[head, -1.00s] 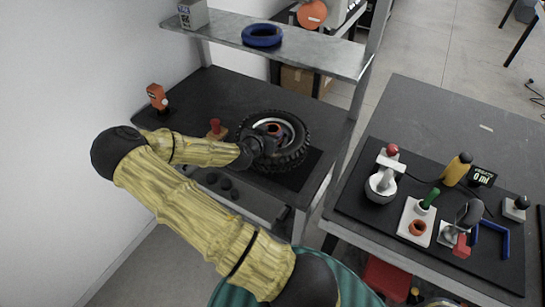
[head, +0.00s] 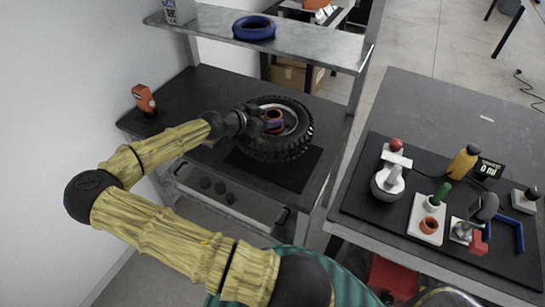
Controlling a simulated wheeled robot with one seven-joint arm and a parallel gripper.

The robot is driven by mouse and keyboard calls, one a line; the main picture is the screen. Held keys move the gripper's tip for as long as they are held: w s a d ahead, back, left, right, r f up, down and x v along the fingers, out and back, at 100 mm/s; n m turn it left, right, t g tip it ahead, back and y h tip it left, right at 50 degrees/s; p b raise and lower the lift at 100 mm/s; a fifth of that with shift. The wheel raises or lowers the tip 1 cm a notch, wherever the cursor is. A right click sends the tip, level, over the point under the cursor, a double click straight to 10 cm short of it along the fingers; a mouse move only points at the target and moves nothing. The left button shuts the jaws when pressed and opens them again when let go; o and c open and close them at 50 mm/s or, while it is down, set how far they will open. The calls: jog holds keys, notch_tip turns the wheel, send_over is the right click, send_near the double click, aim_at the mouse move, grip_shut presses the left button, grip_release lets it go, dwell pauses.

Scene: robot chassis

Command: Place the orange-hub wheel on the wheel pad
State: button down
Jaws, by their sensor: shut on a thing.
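The orange-hub wheel (head: 296,146) has a black knobby tyre, a grey rim and an orange hub (head: 273,117). It is over the dark work table on the left. My gripper (head: 264,122) reaches in from the left and is shut on the wheel at its hub; the fingertips are partly hidden. The wheel pad looks to be the flat black square (head: 292,177) on the table. The wheel overlaps the pad's far part in the picture, and the pad's near part is bare. I cannot tell whether the wheel touches the pad.
A metal shelf (head: 315,43) with a blue ring (head: 254,28) runs behind and above the wheel. An orange device (head: 144,98) stands at the table's left. A second table (head: 440,110) on the right holds several tools on a black mat (head: 375,212). A gap separates the tables.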

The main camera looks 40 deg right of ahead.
aim_at(241, 146)
jog(key=shift+r, duration=0.15)
jog(key=shift+f+p, duration=0.3)
jog(key=shift+f, duration=2.8)
jog(key=shift+f, duration=1.85)
jog(key=c, duration=0.6)
grip_release()
jog(key=shift+f, duration=0.15)
jog(key=shift+a, duration=0.2)
jog(key=b+v, duration=0.1)
jog(key=v, duration=1)
jog(key=shift+s+a, duration=0.1)
jog(key=shift+a, duration=0.25)
